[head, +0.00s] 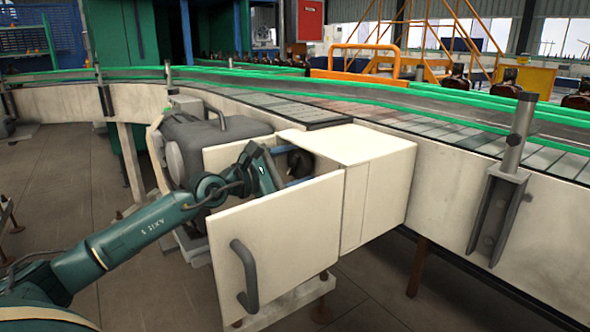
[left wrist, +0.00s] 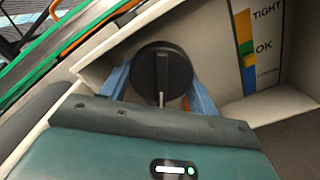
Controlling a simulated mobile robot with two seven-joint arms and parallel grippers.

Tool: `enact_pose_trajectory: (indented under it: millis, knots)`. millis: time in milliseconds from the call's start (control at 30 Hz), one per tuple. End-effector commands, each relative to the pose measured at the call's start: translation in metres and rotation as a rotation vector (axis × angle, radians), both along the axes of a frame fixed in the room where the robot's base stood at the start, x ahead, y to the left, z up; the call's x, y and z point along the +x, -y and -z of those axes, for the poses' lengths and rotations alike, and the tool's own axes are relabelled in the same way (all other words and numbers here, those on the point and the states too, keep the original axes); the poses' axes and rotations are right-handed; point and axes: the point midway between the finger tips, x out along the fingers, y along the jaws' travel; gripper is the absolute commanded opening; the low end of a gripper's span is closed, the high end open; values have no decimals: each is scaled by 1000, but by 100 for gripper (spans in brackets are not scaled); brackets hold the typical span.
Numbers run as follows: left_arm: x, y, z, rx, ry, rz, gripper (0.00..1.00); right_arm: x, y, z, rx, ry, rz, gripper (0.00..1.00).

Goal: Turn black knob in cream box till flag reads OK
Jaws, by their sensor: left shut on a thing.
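The cream box (head: 378,150) stands beside the conveyor with its door (head: 290,235) swung open. The round black knob (left wrist: 161,75) sits inside the box, and it also shows in the head view (head: 300,161). My left gripper (left wrist: 160,88) reaches into the box with its blue fingers on both sides of the knob, shut on it. My right gripper is out of view.
The open door, with its grey handle (head: 245,275), stands in front of my left gripper. A grey motor-like housing (head: 210,135) is left of the box. The conveyor (head: 480,135) with green rails runs behind. A metal post (head: 505,185) stands at the right.

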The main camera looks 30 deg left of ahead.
Motion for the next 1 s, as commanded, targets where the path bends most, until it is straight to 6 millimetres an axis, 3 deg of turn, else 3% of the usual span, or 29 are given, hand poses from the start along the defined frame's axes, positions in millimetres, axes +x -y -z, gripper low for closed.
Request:
enact_pose_trajectory:
  millis: [367,400,500,800,1000]
  knots:
    - [0,0,0,5,1,1,38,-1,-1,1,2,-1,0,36]
    - [0,0,0,4,1,1,61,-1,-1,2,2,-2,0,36]
    - [0,0,0,4,1,1,69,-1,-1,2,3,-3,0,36]
    - [-2,-1,1,3,0,0,69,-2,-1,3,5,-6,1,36]
    - [-19,-9,3,8,-2,-2,69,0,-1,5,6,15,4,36]
